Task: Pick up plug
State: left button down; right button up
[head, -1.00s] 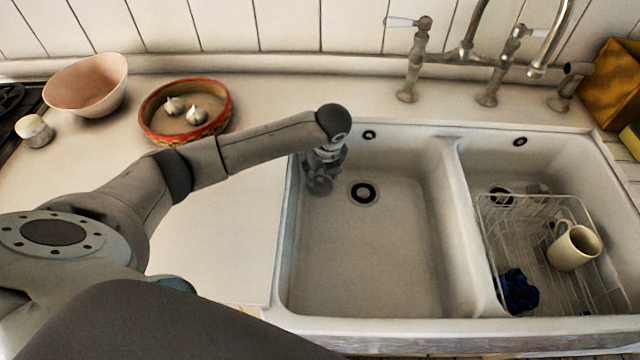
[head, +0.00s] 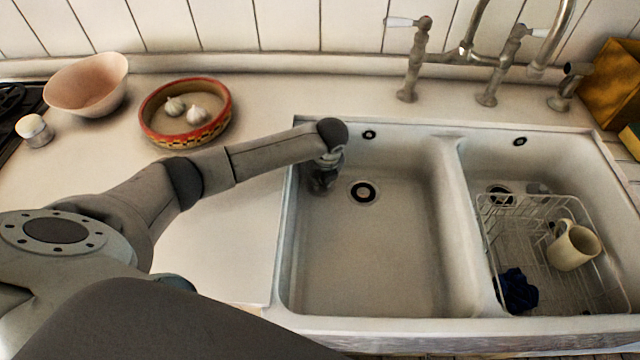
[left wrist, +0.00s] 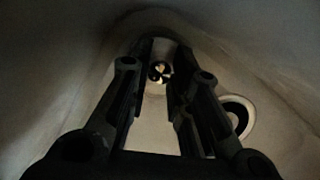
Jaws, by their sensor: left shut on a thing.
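My left gripper (head: 321,184) reaches down into the back left corner of the left sink basin (head: 390,270). In the left wrist view its two dark fingers (left wrist: 160,80) point down between the pale basin walls. Between the fingertips is a small dark round thing with bright glints, which looks like the plug (left wrist: 160,71). The gripper is shut on it. In the head view the plug is hidden by my gripper. The left basin's drain (head: 363,193) is uncovered, just right of the gripper, and also shows in the left wrist view (left wrist: 238,115). My right gripper is not in view.
The right basin holds a wire rack (head: 590,285) with a cream mug (head: 573,248) and a dark blue cloth (head: 517,291). Taps (head: 487,60) stand behind. A red-rimmed bowl (head: 185,138) with garlic and a pink bowl (head: 87,84) stand on the left counter. The left basin's front is clear.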

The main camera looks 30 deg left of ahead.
aim_at(321, 181)
pick_arm(q)
jog(key=shift+r, duration=0.15)
jog(key=shift+r, duration=0.2)
jog(key=v, duration=0.3)
jog(key=shift+w+a, duration=0.2)
jog(key=s+d+r, duration=0.6)
jog(key=s+r, duration=0.3)
jog(key=s, duration=0.3)
jog(key=shift+s+r, duration=0.2)
jog(key=shift+r, duration=0.05)
notch_tip(321, 181, up, 12)
jog(key=p, duration=1.4)
jog(key=shift+p, duration=0.3)
